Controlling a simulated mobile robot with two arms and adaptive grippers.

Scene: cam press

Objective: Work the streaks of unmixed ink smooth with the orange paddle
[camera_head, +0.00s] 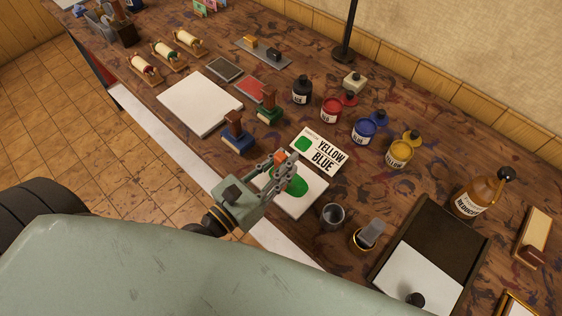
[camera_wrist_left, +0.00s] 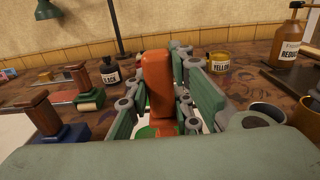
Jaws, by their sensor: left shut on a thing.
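My left gripper (camera_head: 279,167) is over a white slab (camera_head: 307,203) near the front edge of the table. It is shut on the orange paddle (camera_head: 280,157), whose orange top shows between the fingers. In the left wrist view the paddle (camera_wrist_left: 157,85) stands nearly upright between the fingers (camera_wrist_left: 165,110). A green ink patch (camera_head: 292,185) lies on the slab, partly hidden by the gripper. The paddle's lower end is hidden in the head view, and I cannot tell whether it touches the ink. I see no clear streaks in the visible green. My right gripper is not in view.
A card reading YELLOW BLUE (camera_head: 320,151) lies just behind the slab. A blue-based stamp (camera_head: 237,133) stands to the left. A metal cup (camera_head: 332,216) and a cup holding a scraper (camera_head: 366,238) stand to the right. Ink jars (camera_head: 364,129) line the back.

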